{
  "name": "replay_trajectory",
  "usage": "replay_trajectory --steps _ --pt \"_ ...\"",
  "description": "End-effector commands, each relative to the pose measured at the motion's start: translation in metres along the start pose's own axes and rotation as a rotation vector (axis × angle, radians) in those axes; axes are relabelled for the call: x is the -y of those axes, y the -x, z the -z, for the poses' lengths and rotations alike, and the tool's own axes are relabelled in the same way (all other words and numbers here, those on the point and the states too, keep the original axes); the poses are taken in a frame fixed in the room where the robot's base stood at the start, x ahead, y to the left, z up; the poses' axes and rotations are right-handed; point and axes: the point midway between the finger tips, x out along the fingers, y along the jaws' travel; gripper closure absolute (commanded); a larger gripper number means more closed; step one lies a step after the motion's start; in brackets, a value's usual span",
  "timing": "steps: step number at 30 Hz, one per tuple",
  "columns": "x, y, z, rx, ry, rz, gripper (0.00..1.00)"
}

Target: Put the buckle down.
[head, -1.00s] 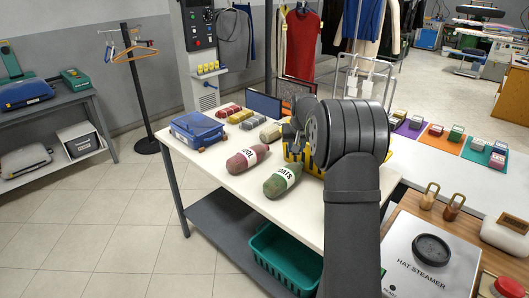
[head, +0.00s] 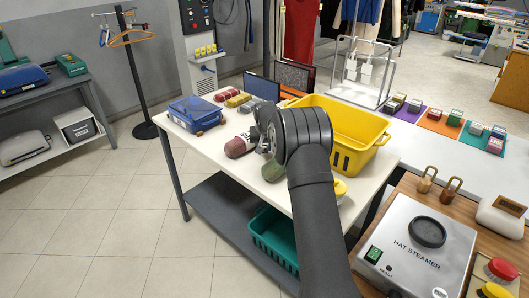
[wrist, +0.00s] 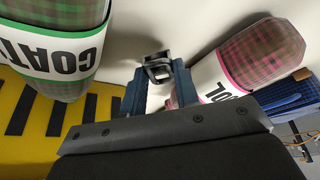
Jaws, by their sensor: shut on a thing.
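In the wrist view, the small dark buckle (wrist: 159,70) with a metallic part sits between the two blue fingertips of my gripper (wrist: 158,82), which is shut on it. The white table top (wrist: 130,40) is behind it; I cannot tell whether the buckle touches it. A green plaid bundle (wrist: 60,50) with a white label is on the left of the gripper. A red plaid bundle (wrist: 250,55) is on the right. In the head view my arm's wrist hides the fingers and the buckle.
The head view shows the red bundle (head: 238,147) and part of the green bundle (head: 271,172) beside my wrist. A yellow basket (head: 352,152) stands right of it. A blue case (head: 195,116) is at the table's left, and dark panels (head: 293,75) stand behind.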

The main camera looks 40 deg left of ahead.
Motion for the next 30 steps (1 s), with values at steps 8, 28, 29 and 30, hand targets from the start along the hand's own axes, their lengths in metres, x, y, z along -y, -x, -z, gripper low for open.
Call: replay_trajectory --steps 8,28,29,30 --pt "0.000 -0.025 -0.011 0.000 0.000 0.000 0.94" --pt "0.000 -0.028 -0.012 0.001 0.000 0.000 0.50" --pt "0.000 -0.027 -0.012 0.001 0.000 0.000 0.50" --pt "0.000 -0.025 -0.011 0.000 0.000 0.000 0.50"
